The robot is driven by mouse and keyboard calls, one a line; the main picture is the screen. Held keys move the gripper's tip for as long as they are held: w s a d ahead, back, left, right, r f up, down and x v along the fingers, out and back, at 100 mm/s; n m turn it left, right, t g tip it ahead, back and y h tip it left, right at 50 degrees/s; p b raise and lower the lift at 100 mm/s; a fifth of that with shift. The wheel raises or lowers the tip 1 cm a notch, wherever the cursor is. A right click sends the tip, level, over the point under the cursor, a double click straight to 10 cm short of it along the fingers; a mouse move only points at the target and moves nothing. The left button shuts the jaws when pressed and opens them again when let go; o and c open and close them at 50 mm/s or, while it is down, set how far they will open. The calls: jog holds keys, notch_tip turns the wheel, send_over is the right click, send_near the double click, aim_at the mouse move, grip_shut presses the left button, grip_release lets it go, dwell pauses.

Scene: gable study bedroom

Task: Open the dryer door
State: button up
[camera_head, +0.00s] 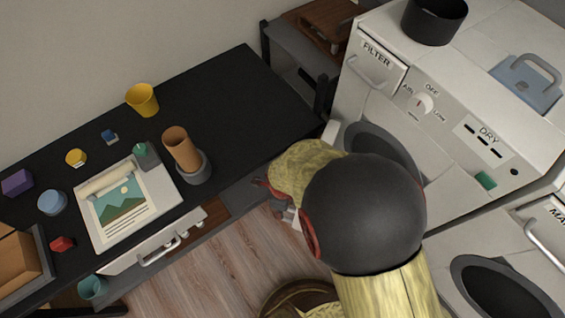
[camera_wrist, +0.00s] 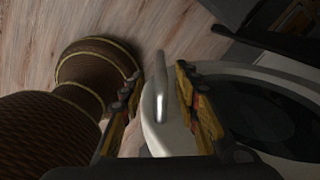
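The white dryer (camera_head: 455,110) stands at the right in the head view, with "DRY" on its panel. Its round dark door (camera_head: 385,147) shows only in part; my arm hides the rest. In the wrist view the door (camera_wrist: 275,115) is a pale ring around dark glass, at the right. A light grey door handle (camera_wrist: 160,85) stands between the two fingers of my gripper (camera_wrist: 158,110). The fingers are apart, with a visible gap on each side of the handle. In the head view my gripper (camera_head: 278,195) is mostly hidden behind my arm.
A black desk (camera_head: 225,105) with cups, small blocks and a picture page runs along the left. A second machine with a dark round door (camera_head: 500,290) is at lower right. Wooden floor (camera_head: 205,275) lies between.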

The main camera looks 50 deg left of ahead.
notch_tip(320, 180, up, 10)
jog(key=shift+f, duration=0.25)
dwell(0.6)
